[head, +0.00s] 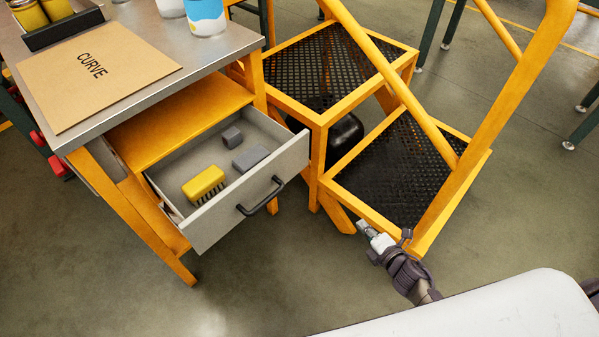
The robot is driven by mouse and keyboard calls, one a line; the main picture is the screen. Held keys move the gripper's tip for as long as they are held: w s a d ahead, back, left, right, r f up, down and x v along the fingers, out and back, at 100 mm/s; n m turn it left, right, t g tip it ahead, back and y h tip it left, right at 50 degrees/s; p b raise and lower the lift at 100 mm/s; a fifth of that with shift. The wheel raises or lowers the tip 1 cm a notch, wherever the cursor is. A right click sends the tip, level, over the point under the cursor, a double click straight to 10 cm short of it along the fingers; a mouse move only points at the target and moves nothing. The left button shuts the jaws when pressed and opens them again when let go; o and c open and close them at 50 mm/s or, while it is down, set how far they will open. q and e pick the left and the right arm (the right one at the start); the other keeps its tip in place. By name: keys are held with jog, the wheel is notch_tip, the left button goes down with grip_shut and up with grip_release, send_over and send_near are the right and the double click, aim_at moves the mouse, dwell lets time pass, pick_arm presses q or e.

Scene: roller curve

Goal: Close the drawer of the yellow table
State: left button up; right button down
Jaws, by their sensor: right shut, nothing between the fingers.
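The yellow table (180,115) stands at the left, with a grey metal top and an orange-yellow frame. Its grey drawer (205,225) is pulled out, with a black handle (260,196) on its front. Inside the drawer lie a yellow brush (203,183), a grey block (250,158) and a small dark grey cube (232,137). My right gripper (364,229) is shut and empty, to the right of the drawer front and apart from it, by the lower edge of the step ladder. My left gripper is not in view.
A yellow step ladder (340,182) with black mesh treads stands right of the drawer, close to it. A cardboard sheet marked CURVE (92,72), a black tray (62,28) and cups (205,17) sit on the tabletop. The floor (260,270) before the drawer is clear.

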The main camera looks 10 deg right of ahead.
jog(key=w+a+r+n+t+y+b, duration=0.1)
jog(key=w+a+r+n+y+b, duration=0.1)
jog(key=r+n, duration=0.4)
jog(key=w+a+r+n+t+y+b, duration=0.1)
jog(key=w+a+r+n+y+b, duration=0.15)
jog(key=r+n, duration=0.3)
jog(key=n+y, duration=0.3)
jog(key=n, duration=0.5)
send_near(296, 149)
jog(key=shift+n, duration=0.25)
jog(key=p+x, duration=0.1)
jog(key=x, duration=0.5)
jog(key=shift+w, duration=0.1)
jog(key=shift+w+a, duration=0.35)
jog(key=shift+w, duration=0.15)
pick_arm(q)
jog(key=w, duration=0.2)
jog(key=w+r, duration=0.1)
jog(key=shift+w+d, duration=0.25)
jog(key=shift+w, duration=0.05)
pick_arm(e)
jog(key=shift+w, duration=0.1)
